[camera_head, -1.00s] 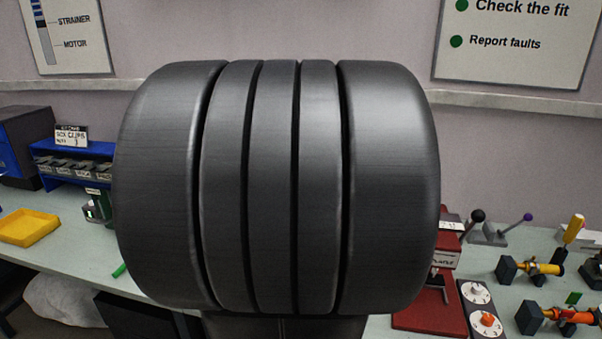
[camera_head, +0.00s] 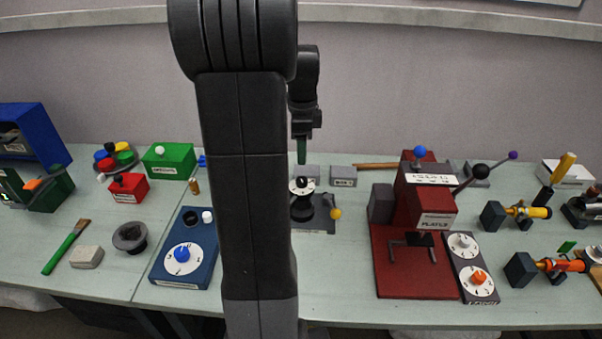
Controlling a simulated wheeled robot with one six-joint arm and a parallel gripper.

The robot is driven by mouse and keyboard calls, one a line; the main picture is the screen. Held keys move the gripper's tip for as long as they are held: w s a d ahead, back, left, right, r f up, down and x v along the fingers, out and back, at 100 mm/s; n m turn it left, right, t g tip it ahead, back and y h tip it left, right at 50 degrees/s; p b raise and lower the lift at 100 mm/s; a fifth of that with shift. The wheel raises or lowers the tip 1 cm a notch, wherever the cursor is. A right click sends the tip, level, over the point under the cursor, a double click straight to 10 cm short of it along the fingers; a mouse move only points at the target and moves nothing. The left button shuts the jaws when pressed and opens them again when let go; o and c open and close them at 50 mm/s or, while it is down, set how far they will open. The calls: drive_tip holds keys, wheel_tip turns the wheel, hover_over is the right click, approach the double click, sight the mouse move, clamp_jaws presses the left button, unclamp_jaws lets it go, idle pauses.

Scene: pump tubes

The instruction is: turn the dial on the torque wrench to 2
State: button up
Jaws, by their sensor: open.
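My gripper (camera_head: 302,150) hangs pointing down over the back of the bench, behind my upright arm. It is seen nearly edge-on, open, with nothing visible in it. Just below it in the picture is a black stand with a white dial and black knob (camera_head: 302,186); a lever with a yellow ball (camera_head: 335,213) sits beside it. Other dials are a blue box's dial with a blue knob (camera_head: 182,255), and a grey dial (camera_head: 462,245) and orange-knobbed dial (camera_head: 480,281) on a dark plate. No readable label tells me which is the torque wrench. Dial numbers are too small to read.
A red press (camera_head: 408,277) stands right of centre, with yellow (camera_head: 520,212) and orange (camera_head: 557,265) tools beyond it. A green box (camera_head: 167,161), red box (camera_head: 128,189) and brush (camera_head: 66,246) lie left. My arm hides part of the bench. The front centre-right bench is clear.

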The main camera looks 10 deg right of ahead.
sight(302, 179)
wheel_tip(302, 179, down, 10)
drive_tip(key=shift+r+p, duration=0.25)
drive_tip(key=shift+p, duration=0.15)
drive_tip(key=c, duration=1)
